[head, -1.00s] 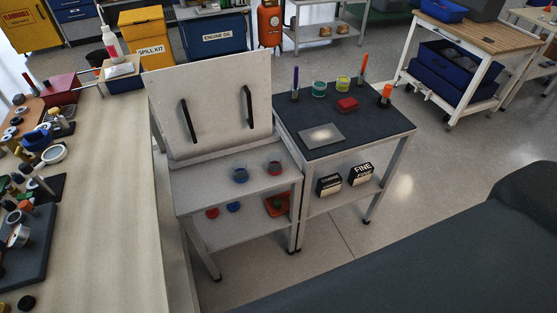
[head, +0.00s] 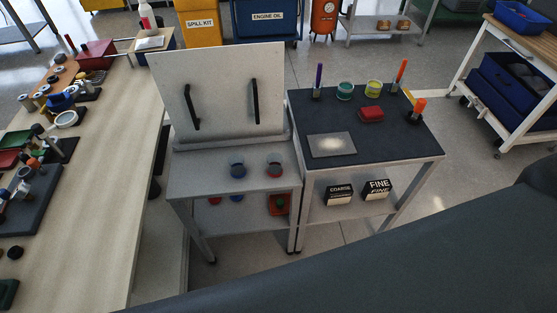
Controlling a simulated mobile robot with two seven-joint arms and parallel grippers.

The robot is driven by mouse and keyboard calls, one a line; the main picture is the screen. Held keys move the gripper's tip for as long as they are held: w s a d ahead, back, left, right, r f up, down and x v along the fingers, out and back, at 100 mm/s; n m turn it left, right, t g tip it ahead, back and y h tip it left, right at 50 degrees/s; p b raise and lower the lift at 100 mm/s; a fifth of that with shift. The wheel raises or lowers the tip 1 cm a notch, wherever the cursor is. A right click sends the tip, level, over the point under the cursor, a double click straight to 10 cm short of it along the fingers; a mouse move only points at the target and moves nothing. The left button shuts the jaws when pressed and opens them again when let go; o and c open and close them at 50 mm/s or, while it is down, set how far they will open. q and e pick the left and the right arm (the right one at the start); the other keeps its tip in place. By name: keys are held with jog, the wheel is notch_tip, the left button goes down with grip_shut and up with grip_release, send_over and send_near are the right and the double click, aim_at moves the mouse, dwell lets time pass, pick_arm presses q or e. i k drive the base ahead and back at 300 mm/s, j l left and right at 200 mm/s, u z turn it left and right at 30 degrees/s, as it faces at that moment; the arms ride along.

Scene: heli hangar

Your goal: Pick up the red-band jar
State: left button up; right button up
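A small dark jar with a red band (head: 274,170) stands on the light grey top of the left stand (head: 205,183), in front of its upright white panel. A similar jar with a blue band (head: 238,170) stands to its left, a short gap apart. Neither of my grippers is in view, and nothing is touching the jars.
The upright panel (head: 218,95) has two black handles. The dark-topped table (head: 400,145) to the right holds a green jar (head: 344,91), a yellow jar (head: 374,89), a red block (head: 371,114) and upright markers. A cluttered bench (head: 115,185) runs along the left.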

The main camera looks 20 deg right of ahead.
aim_at(274, 161)
jog(key=l+u, duration=0.15)
jog(key=l, duration=0.2)
jog(key=i+l+u, duration=0.15)
jog(key=l, duration=0.25)
jog(key=i+l, duration=0.1)
jog(key=l, duration=0.2)
jog(key=i+l, duration=0.15)
jog(key=l, duration=0.1)
